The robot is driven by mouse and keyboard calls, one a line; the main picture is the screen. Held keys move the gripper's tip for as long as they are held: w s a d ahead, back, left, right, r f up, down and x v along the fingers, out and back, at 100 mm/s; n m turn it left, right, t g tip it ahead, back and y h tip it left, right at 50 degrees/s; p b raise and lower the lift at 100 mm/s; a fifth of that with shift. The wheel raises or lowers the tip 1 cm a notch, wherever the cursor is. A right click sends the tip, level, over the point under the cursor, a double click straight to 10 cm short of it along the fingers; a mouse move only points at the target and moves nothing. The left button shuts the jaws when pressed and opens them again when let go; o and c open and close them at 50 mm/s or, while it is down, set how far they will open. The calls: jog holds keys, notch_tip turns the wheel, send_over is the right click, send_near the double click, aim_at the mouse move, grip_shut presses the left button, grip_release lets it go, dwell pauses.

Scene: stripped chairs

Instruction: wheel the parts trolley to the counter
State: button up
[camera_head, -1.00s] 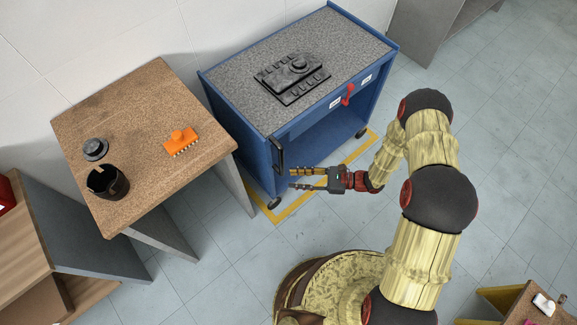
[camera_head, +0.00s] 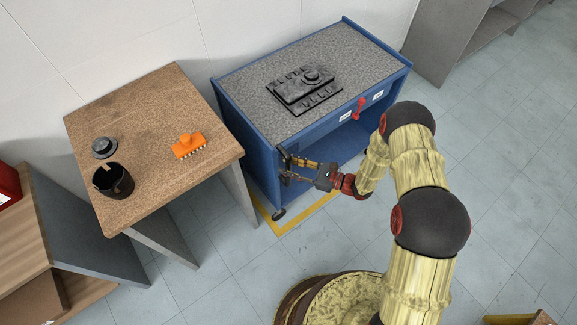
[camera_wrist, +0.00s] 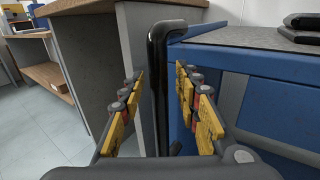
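The parts trolley (camera_head: 230,120) is blue with a speckled grey top and stands by the wall, right of a wood-topped table. Its black upright handle (camera_wrist: 158,90) is at the near left corner. My gripper (camera_head: 288,168) is open at this handle. In the wrist view the handle stands upright between the two yellow-padded fingers (camera_wrist: 158,95), closer to the right one. The fingers are not closed on it. I cannot tell which surface is the counter.
The wood-topped table (camera_head: 150,125) holds an orange brush (camera_head: 188,146), a black cup (camera_head: 113,181) and a dark round part (camera_head: 104,147). A black part (camera_head: 303,92) lies on the trolley. A grey unit (camera_head: 450,45) stands at the back right.

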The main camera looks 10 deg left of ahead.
jog(key=c, duration=0.3)
grip_shut()
dwell(0.7)
